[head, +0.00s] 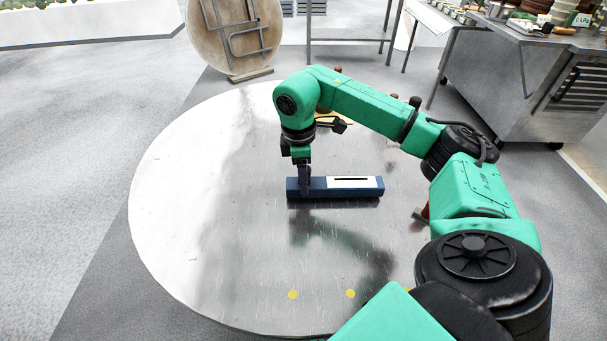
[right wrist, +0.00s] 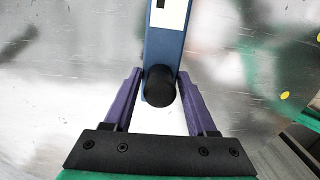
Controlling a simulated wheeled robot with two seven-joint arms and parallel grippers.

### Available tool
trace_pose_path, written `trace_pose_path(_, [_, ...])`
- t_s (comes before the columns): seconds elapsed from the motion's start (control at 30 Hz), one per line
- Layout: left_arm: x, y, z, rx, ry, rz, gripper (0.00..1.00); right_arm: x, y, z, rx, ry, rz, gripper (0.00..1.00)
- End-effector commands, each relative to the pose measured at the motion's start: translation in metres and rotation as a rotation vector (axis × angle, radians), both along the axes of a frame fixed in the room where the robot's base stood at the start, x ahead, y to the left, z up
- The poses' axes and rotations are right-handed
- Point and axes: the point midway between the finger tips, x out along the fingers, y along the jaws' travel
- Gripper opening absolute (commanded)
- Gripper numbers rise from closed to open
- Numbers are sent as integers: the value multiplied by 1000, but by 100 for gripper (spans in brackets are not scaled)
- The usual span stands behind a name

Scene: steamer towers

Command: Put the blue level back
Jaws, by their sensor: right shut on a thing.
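The blue level (head: 345,194) is a long blue bar with a white label and a black strip. In the head view it lies crosswise over the middle of the round table, at or just above its surface; I cannot tell which. My right gripper (head: 304,188) points down at its left end and is shut on it. In the right wrist view, the purple fingers of the gripper (right wrist: 160,78) stand on both sides of the end of the level (right wrist: 163,48), by a round black knob. My left gripper is in neither view.
The round metal table (head: 190,200) is mostly bare on its left side. Yellow dots (head: 293,294) mark its near part. A red item (head: 422,213), partly hidden by my right arm, is at the right. A steel cart (head: 520,80) stands at the back right.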

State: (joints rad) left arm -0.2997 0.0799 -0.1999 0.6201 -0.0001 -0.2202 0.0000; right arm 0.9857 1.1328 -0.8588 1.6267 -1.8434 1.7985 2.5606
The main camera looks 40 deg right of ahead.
Motion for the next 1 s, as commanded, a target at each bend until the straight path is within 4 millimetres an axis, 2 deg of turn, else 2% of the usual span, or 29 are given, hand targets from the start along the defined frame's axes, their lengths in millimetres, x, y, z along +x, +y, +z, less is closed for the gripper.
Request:
trace_pose_path(0.63, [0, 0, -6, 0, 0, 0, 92, 0, 0, -10, 0, -1, 0, 0])
trace_pose_path(0.67, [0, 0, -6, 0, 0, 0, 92, 0, 0, -9, 0, -1, 0, 65])
trace_pose_path(0.73, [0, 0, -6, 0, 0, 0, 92, 0, 0, -9, 0, -1, 0, 91])
trace_pose_path(1.0, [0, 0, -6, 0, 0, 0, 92, 0, 0, -9, 0, 0, 0, 92])
